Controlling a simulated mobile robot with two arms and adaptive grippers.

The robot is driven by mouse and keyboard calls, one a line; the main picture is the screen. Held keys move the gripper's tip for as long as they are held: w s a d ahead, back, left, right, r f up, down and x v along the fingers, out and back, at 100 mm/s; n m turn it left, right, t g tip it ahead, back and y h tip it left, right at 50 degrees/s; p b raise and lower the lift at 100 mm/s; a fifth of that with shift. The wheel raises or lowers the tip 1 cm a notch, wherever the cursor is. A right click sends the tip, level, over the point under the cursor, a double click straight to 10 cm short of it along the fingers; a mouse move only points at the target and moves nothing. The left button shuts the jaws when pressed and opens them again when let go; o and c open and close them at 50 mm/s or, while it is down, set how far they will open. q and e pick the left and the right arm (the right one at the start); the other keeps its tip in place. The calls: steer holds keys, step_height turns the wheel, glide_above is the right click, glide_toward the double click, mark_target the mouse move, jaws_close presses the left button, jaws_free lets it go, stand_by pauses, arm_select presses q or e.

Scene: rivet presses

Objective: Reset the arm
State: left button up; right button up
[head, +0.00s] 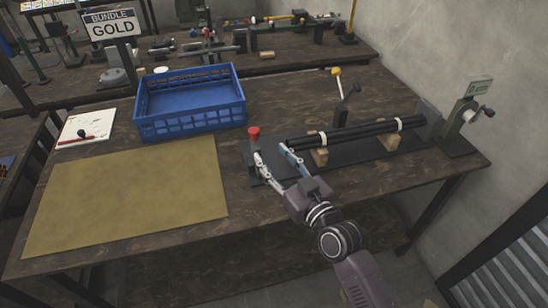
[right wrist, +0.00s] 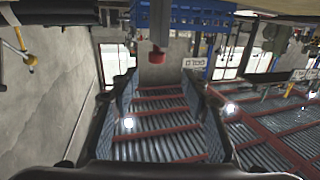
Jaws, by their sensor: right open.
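My right gripper (head: 270,152) is open and empty over the near left end of the black press base (head: 375,150). Its fingers are spread, with one fingertip close to a red knob (head: 253,132) on a short dark post. In the right wrist view the open fingers (right wrist: 160,76) frame the view, and the red knob (right wrist: 158,55) shows just beyond them, between their tips. Whether a finger touches the post I cannot tell. My left gripper is not in view.
A bundle of black rods (head: 365,130) with white ties lies on wooden blocks beside the gripper. A yellow-knobbed lever (head: 336,72) and a crank (head: 468,115) stand behind and right. A blue crate (head: 190,122), tan mat (head: 130,195) and notepad (head: 86,126) are left.

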steer(key=shift+s, duration=0.1)
stand_by(0.4)
steer(key=s+d+f+g, duration=0.1)
steer(key=s+f, duration=0.1)
steer(key=s+d+f+g+h, duration=0.1)
steer(key=s+f, duration=0.1)
steer(key=f, duration=0.1)
steer(key=s+d+f+g+h, duration=0.1)
steer(key=s+f, duration=0.2)
steer(key=shift+d+f+g, duration=0.15)
steer(key=shift+d+g, duration=0.15)
steer(key=shift+d, duration=0.1)
steer(key=s+d+f+m+g+h, duration=0.2)
steer(key=s+d+f+g+h, duration=0.3)
steer(key=s+d, duration=0.6)
steer(key=s+d+f+m+g+h, duration=0.3)
steer(key=s+d+f, duration=0.4)
steer(key=s, duration=0.6)
step_height(320, 180, down, 24)
steer(key=s+g, duration=0.1)
steer(key=s, duration=0.1)
steer(key=s+d+f, duration=0.2)
steer(key=s+f, duration=0.6)
steer(key=s+d+f+g, duration=0.1)
steer(key=s+d+f, duration=0.1)
steer(key=s+f, duration=0.6)
steer(key=shift+s+f+n, duration=0.3)
steer(key=shift+s+n, duration=0.1)
steer(key=shift+s, duration=0.15)
